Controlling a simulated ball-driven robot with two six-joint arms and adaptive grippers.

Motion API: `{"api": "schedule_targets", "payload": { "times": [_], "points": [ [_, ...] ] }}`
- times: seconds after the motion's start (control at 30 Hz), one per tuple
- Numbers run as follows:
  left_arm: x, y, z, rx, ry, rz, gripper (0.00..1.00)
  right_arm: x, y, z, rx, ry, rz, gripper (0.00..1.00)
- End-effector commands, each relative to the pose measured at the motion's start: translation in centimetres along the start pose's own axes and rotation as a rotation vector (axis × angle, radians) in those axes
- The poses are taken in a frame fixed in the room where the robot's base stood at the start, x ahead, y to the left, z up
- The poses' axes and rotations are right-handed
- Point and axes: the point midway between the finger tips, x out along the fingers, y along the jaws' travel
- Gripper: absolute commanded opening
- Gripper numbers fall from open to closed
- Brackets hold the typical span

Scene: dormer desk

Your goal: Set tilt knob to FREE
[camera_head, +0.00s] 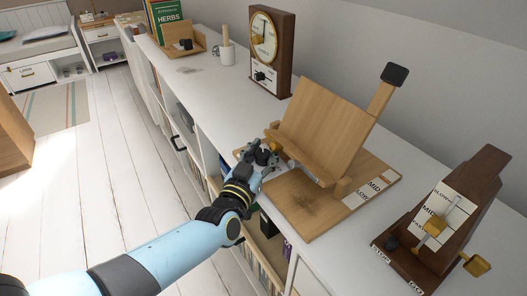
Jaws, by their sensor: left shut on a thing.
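A wooden book stand (325,122) stands on the white shelf top, its panel leaning back on a base board. A small brass knob (275,147) shows at the left side of the stand. My left gripper (266,156) is at this knob and looks shut on it; the fingers hide part of it. A lever with a black grip (394,76) rises behind the panel. The base board carries labels, MID and one partly hidden that reads like LOW. I cannot read the word FREE anywhere. My right gripper is not in view.
A dark wooden metronome-like device (455,215) with brass parts stands at the right. The shelf top between clock and cup is mostly clear.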

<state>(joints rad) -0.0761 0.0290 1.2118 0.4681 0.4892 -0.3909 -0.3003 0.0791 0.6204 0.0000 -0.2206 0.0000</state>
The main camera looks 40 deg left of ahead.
Motion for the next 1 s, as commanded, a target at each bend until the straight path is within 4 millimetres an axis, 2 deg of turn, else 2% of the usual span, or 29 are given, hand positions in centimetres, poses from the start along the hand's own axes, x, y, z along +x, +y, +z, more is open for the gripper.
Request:
{"api": "schedule_targets", "payload": {
  "times": [0.2, 0.23, 0.4, 0.77, 0.87, 1.0],
  "points": [
    [-0.4, -0.1, 0.6, 0.002, -0.012, 0.0, 0.0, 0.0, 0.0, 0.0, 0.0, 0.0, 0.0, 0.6],
    [-0.4, -0.1, 0.6, 0.002, -0.012, 0.0, 0.35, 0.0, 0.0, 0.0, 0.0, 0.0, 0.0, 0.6],
    [-0.3, 0.0, 0.5, 0.001, -0.011, 0.001, 0.57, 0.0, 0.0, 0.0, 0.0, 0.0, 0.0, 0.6],
    [-0.4, 0.0, 0.3, 0.0, -0.006, 0.001, 0.59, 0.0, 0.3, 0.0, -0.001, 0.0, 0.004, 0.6],
    [-1.5, 0.0, 0.4, 0.0, -0.009, 0.001, 0.59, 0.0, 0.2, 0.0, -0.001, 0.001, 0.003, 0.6],
    [-4.4, 0.0, 0.4, -0.001, -0.01, 0.001, 0.59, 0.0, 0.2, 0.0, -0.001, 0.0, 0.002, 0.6]
  ]
}}
